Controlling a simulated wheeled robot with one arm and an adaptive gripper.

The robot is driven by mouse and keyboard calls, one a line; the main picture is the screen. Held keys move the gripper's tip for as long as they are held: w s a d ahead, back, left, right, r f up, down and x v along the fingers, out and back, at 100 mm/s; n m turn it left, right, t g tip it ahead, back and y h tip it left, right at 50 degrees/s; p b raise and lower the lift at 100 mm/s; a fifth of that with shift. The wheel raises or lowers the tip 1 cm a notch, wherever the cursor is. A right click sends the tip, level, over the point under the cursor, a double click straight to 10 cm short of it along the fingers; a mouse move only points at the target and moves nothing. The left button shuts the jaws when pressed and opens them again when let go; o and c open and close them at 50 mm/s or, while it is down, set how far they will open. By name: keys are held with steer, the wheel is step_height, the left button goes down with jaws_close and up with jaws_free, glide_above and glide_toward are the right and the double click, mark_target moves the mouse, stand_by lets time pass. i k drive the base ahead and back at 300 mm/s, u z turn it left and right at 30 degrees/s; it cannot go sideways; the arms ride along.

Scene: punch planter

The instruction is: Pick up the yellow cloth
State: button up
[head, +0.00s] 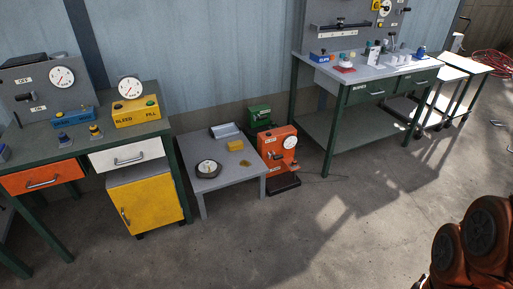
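A small yellow item (235,146), which looks like the folded yellow cloth, lies on the low grey table (222,179) in the middle of the head view. It is too small to make out its folds. A flat brownish-yellow patch (246,163) lies just in front of it, and I cannot tell what it is. My gripper is not in view. Orange-brown rounded parts at the lower right look like my own arm.
A round dial gauge (208,168) and a grey block (225,131) share the low table. An orange machine (279,152) stands close on its right, and a yellow cabinet (147,202) on its left. A workbench (365,84) stands farther right. The floor in front is clear.

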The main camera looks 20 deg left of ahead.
mark_target(235, 145)
steer(key=z, duration=0.05)
steer(key=i, duration=1.75)
steer(key=u, duration=0.65)
steer(key=i, duration=1.5)
steer(key=u, duration=1.9)
steer(key=i, duration=0.65)
steer(key=u, duration=0.6)
